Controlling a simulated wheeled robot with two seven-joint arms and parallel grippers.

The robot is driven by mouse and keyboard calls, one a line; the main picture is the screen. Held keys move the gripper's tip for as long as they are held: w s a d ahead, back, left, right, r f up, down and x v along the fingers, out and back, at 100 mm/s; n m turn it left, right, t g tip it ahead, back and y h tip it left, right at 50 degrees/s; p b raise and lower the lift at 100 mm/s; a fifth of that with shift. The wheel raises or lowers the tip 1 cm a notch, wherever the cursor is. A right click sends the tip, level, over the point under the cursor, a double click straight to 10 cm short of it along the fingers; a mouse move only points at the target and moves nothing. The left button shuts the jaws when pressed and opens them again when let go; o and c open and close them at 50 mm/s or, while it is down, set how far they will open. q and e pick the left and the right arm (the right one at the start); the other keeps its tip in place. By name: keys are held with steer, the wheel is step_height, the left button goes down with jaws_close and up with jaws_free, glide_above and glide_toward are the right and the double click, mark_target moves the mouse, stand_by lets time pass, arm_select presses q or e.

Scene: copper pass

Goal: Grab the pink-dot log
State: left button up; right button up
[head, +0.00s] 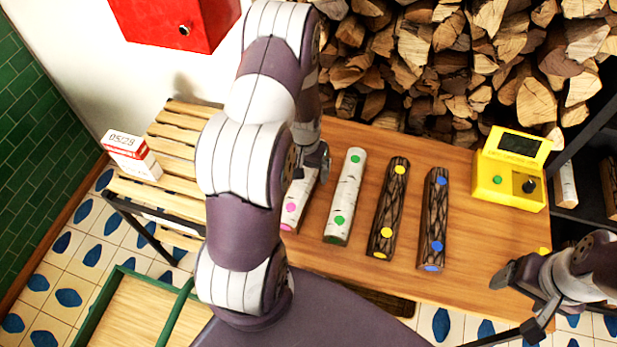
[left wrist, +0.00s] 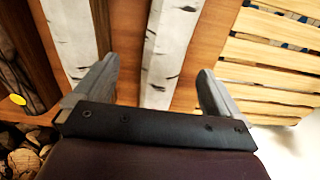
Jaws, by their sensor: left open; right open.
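The pink-dot log (head: 298,199), with white birch bark, lies on the wooden table, partly hidden by my left arm in the head view. My left gripper (head: 320,160) is over its far part. In the left wrist view the pink-dot log (left wrist: 168,50) runs between the open fingers of my left gripper (left wrist: 158,82), not visibly gripped. The green-dot birch log (head: 345,198) lies to its right, and shows left of the fingers in the left wrist view (left wrist: 70,38). My right gripper (head: 519,283) is open and empty near the table's right front.
Dark yellow-dot (head: 389,208) and blue-dot (head: 434,220) logs lie farther right. A yellow device (head: 511,170) stands at the table's (head: 480,250) back right. A slatted bench (head: 170,155) with a small box (head: 131,155) is left. Stacked firewood (head: 450,60) fills the back.

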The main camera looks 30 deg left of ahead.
mark_target(304, 181)
arm_select(q)
steer(key=f, duration=0.4)
steer(key=a+f+p, duration=0.1)
steer(key=f, duration=0.2)
steer(key=shift+w, duration=0.25)
steer(key=c, duration=1.7)
